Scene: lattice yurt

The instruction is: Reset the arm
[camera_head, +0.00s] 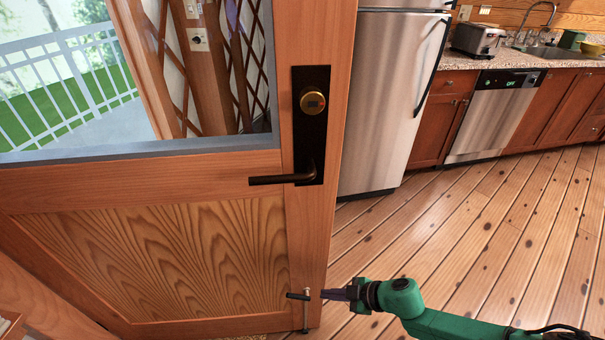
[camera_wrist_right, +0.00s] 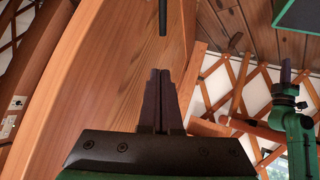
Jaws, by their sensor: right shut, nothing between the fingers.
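A wooden door (camera_head: 150,250) with a glass upper part fills the left of the head view. It has a black lever handle (camera_head: 285,179) with a brass lock above. My right gripper (camera_head: 332,294) is low by the door's edge, fingers pointing left, beside a small dark metal fitting (camera_head: 305,312). I cannot tell whether they touch. In the right wrist view the right fingers (camera_wrist_right: 160,95) are together with nothing between them, with the door's wood behind. What looks like my left gripper (camera_wrist_right: 285,76) shows small at that view's right; its jaw state is unclear.
A steel fridge (camera_head: 390,100) stands behind the door edge. Wooden cabinets and a dishwasher (camera_head: 495,115) line the back right under a counter. The plank floor (camera_head: 480,230) between them and my right arm is clear.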

